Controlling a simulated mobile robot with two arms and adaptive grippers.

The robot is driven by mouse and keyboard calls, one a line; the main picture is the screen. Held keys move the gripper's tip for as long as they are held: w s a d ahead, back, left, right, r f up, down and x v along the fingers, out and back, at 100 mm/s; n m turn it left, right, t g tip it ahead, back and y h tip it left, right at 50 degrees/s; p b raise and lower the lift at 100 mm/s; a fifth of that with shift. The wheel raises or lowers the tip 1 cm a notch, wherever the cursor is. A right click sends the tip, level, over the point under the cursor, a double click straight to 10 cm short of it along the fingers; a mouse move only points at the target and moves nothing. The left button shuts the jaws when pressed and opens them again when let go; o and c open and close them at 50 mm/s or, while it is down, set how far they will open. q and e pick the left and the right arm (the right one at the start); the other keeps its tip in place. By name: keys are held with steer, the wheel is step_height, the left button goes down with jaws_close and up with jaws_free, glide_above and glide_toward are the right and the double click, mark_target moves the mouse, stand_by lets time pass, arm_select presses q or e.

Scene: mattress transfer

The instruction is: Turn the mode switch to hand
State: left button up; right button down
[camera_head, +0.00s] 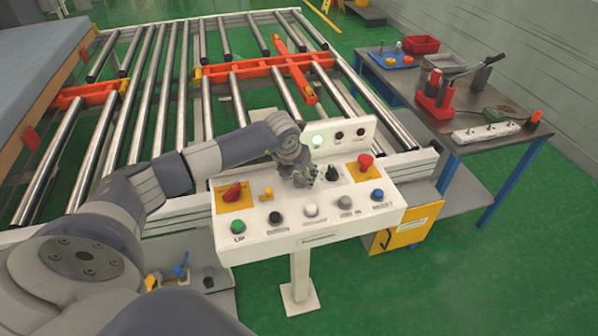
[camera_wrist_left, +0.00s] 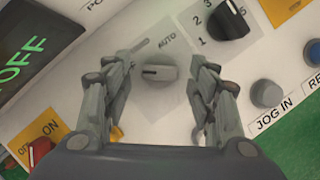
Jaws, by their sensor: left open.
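The mode switch is a grey knob (camera_wrist_left: 158,74) on the white control panel (camera_head: 262,247), with a light bar lying roughly level across it in the left wrist view. The word AUTO is readable above it. The hand label cannot be read. My left gripper (camera_head: 303,181) is over the panel and hides the switch in the head view. In the left wrist view its two open fingers (camera_wrist_left: 160,88) stand on either side of the knob, with gaps visible. I cannot tell how far the fingertips are above the panel. My right gripper is not in view.
A black numbered selector (camera_wrist_left: 228,20) is close beside the switch. Several push buttons line the front. A roller conveyor (camera_head: 160,90) lies behind.

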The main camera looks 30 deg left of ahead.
arm_select(q)
steer(key=shift+w+f, duration=0.1)
steer(key=shift+f, duration=0.2)
steer(key=c, duration=1.1)
steer(key=shift+o, duration=0.2)
